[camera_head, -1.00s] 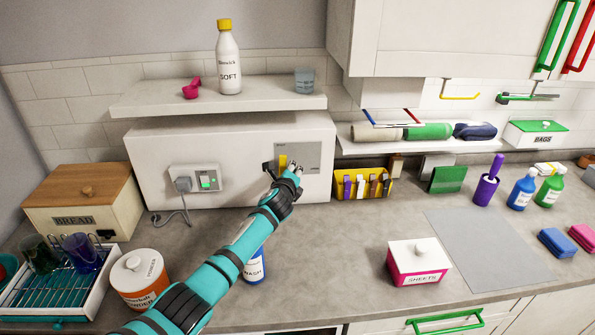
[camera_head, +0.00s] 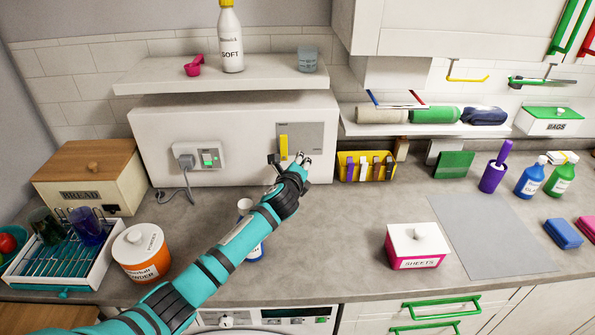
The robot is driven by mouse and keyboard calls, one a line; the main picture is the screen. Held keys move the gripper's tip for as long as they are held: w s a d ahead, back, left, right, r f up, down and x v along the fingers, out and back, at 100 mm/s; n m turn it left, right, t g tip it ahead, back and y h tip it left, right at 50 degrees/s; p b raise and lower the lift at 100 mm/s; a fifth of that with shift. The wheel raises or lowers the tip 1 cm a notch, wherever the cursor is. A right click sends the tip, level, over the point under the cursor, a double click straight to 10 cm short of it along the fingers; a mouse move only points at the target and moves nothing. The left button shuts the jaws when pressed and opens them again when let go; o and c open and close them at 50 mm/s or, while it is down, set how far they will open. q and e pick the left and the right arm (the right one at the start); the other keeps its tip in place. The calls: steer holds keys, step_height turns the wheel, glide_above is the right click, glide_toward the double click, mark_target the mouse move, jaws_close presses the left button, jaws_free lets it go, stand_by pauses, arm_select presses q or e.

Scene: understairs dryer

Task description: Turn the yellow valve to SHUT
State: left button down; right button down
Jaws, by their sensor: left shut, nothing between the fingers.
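The yellow valve (camera_head: 283,147) is an upright yellow lever on a grey plate (camera_head: 313,138), set in the front of the white boxed-in unit (camera_head: 237,137) on the counter. Small lettering on the plate is too small to read. My left gripper (camera_head: 303,157) is shut and empty, just to the lower right of the lever, in front of the plate. In the picture it appears apart from the lever; its exact depth is hard to judge. My right gripper is not in the view.
A socket with a plug (camera_head: 199,156) is left of the valve. A shelf (camera_head: 222,84) with a SOFT bottle (camera_head: 231,45) overhangs the unit. A yellow caddy (camera_head: 366,167) stands right.

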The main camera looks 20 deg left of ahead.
arm_select(q)
steer(key=v, duration=0.3)
steer(key=shift+s+d+f, duration=0.2)
steer(key=shift+s+f, duration=0.1)
steer(key=shift+s, duration=0.15)
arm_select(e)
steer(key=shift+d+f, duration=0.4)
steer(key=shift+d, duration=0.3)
